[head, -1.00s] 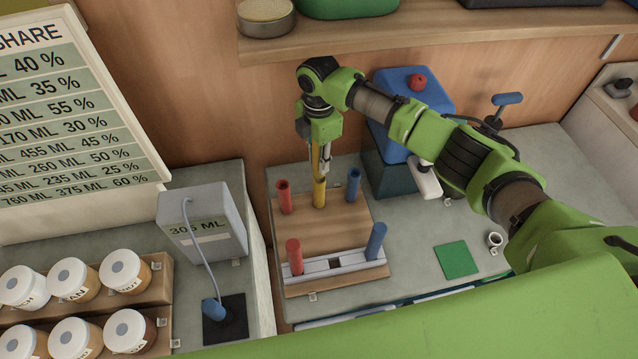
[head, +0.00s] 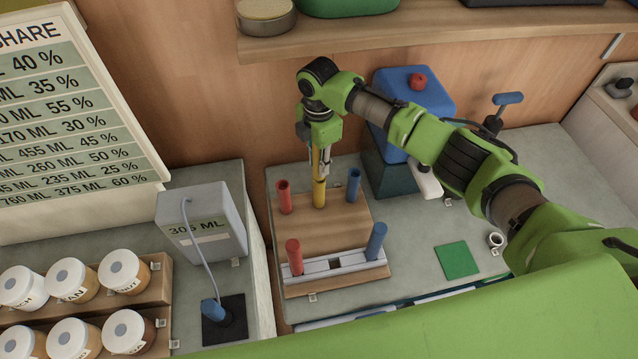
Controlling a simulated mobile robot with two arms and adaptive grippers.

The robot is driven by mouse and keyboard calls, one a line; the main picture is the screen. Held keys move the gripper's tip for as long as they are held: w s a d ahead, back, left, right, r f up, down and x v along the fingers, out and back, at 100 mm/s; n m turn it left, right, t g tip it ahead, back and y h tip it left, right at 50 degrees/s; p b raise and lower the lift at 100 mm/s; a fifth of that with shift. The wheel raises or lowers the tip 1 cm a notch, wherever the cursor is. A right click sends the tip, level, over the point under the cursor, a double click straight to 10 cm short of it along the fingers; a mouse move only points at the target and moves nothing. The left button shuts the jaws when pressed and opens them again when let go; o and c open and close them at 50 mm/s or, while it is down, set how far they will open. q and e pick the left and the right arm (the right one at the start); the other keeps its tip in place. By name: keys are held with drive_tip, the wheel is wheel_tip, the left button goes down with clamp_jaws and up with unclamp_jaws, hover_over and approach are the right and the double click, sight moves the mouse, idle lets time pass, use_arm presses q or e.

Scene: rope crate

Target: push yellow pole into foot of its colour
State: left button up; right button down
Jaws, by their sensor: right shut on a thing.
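The yellow pole (head: 319,192) stands upright at the back middle of a wooden board (head: 322,226), between a red pole (head: 284,197) and a blue pole (head: 353,185). My right gripper (head: 320,170) points down and is shut on the yellow pole's upper part. At the board's front, a light grey rail (head: 350,262) bears a red pole (head: 294,257) at its left and a blue pole (head: 376,241) at its right. A dark square opening (head: 335,264) shows in the rail's middle. I cannot make out a yellow foot. My left gripper does not show.
A blue machine (head: 412,100) stands right of the board, with a green square (head: 457,259) and a small white cup (head: 496,241) further front. A grey display box (head: 202,225) and several jars (head: 126,271) are at left. A shelf (head: 420,35) runs above.

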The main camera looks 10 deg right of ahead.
drive_tip(key=shift+f, duration=0.5)
idle(0.3)
drive_tip(key=c, duration=1.7)
unclamp_jaws()
drive_tip(key=shift+c, duration=0.9)
